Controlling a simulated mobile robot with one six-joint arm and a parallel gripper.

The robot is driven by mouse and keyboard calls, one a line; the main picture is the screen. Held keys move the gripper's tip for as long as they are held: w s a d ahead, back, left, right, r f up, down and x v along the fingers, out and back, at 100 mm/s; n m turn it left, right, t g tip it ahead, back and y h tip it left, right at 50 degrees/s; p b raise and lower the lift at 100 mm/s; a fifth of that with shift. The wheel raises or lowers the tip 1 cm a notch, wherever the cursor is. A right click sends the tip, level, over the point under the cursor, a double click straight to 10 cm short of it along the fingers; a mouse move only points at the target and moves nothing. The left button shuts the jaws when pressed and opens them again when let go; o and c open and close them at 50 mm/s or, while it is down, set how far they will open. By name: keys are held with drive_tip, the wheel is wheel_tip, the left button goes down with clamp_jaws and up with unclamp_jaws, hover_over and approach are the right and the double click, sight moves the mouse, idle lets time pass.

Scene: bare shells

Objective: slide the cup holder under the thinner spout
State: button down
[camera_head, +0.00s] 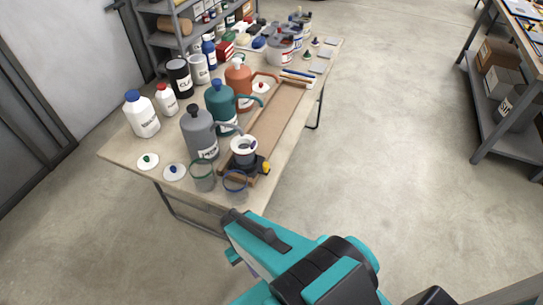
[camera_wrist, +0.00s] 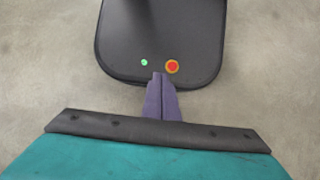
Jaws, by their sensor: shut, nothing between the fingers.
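A dark holder (camera_head: 258,172) with a yellow part on its right sits at the near end of a long brown tray (camera_head: 273,112). A white cup-like piece (camera_head: 243,146) stands in or on it. A grey jug (camera_head: 199,133), a teal jug (camera_head: 219,105) and an orange jug (camera_head: 238,83) stand in a row left of the tray. Their spouts reach right, toward or over the tray; which is thinner I cannot tell surely. My gripper (camera_wrist: 160,76) is shut and empty, over my own dark base in the wrist view, well away from the table.
The wooden table (camera_head: 122,151) also bears white bottles (camera_head: 141,115), a black can (camera_head: 179,78), round lids (camera_head: 174,172) and two clear cups (camera_head: 235,183) close by the holder's near side. A workbench (camera_head: 507,70) stands at right. The floor right of the table is clear.

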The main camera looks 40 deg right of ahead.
drive_tip(key=shift+w+d+r, duration=0.1)
drive_tip(key=shift+w+r, duration=0.05)
drive_tip(key=shift+w, duration=0.1)
drive_tip(key=shift+s+d+f+b, duration=0.15)
drive_tip(key=shift+f+b, duration=0.95)
drive_tip(key=shift+f, duration=0.05)
